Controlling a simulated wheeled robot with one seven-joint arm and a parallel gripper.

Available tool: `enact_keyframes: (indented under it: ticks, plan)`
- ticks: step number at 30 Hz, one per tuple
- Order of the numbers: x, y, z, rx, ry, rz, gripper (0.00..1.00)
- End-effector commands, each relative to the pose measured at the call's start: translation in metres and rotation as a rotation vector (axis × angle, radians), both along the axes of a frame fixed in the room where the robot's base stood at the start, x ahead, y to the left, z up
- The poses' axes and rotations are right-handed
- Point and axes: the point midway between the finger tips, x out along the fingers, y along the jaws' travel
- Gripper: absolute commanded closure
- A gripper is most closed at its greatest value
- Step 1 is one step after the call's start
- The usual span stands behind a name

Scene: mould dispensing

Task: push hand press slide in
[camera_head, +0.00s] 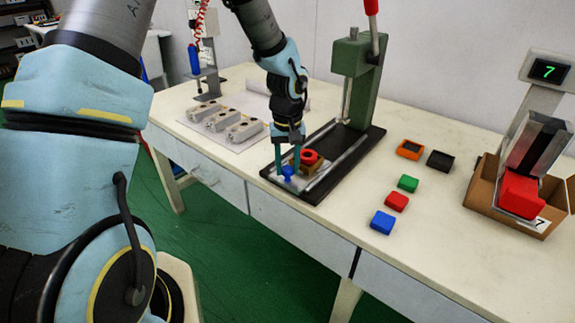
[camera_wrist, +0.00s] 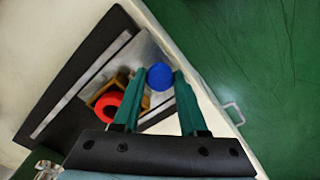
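The hand press (camera_head: 358,75) is a green column on a black base (camera_head: 359,146) with two rails. Its metal slide plate (camera_head: 315,175) sits at the front end of the base, out from under the column. On it is a brown square mould (camera_head: 313,168) with a red round part (camera_head: 309,157), also in the wrist view (camera_wrist: 109,107). A blue round knob (camera_head: 288,171) is at the slide's front end. My gripper (camera_head: 288,168) points down with its teal fingers on both sides of the knob (camera_wrist: 160,77).
Grey metal parts (camera_head: 222,118) lie on a white sheet left of the press. Orange, black, green, red and blue blocks (camera_head: 383,222) lie to the right. A box (camera_head: 479,190) under a scale with a green "7" stands far right. The table's front edge is close.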

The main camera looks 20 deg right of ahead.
Motion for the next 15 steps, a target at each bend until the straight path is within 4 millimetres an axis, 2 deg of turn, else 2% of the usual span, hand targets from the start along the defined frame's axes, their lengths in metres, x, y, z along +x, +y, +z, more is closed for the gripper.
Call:
enact_keyframes:
  ticks: [2,10,15]
  plan:
    - [0.0,-0.0001,0.0001,0.0,0.0,0.0,0.7]
    - [0.0001,-0.0001,0.0002,0.0,0.0,0.0,1.0]
    - [0.0001,-0.0001,0.0003,0.0,0.0,0.0,1.0]
